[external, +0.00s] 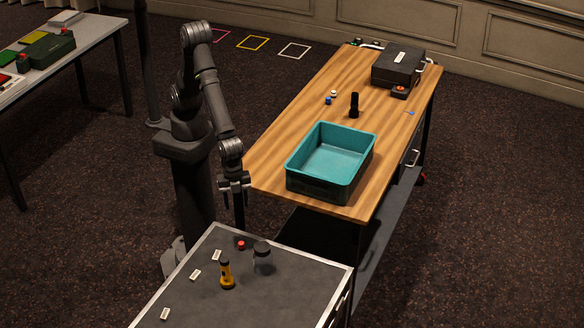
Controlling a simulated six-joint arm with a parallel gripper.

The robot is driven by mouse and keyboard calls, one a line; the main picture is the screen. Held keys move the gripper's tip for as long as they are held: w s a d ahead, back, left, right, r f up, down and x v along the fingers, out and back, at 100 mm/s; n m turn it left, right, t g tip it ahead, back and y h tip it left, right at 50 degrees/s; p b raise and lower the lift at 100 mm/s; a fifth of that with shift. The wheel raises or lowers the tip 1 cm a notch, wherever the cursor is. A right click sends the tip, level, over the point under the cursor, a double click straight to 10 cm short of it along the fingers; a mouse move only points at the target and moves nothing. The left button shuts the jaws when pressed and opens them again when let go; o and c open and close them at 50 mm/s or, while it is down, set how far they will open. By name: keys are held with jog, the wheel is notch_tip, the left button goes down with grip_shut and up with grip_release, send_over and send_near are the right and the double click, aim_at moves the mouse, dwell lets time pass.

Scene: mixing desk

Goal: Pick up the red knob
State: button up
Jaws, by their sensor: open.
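A small red knob (241,245) sits on the grey top of the near cabinet (290,296), close to its far edge. My gripper (235,199) points down and hangs in the air near that far edge, above the red knob in the picture. It is open, with nothing seen between its fingers. The gap between gripper and knob is clear to see, but its exact height cannot be told.
A grey jar with a dark lid (262,262) stands just right of the knob. Several white labels (195,275) lie on the left. A wooden table (268,170) holds a teal bin (329,175) and black case (398,65).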

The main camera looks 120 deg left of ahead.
aim_at(241, 243)
jog(key=shift+n, duration=0.6)
jog(key=f, duration=0.6)
jog(key=w+d+f, duration=0.1)
jog(key=f, duration=1.1)
jog(key=shift+w+d, duration=0.2)
jog(key=shift+w, duration=0.05)
jog(key=c, duration=1.1)
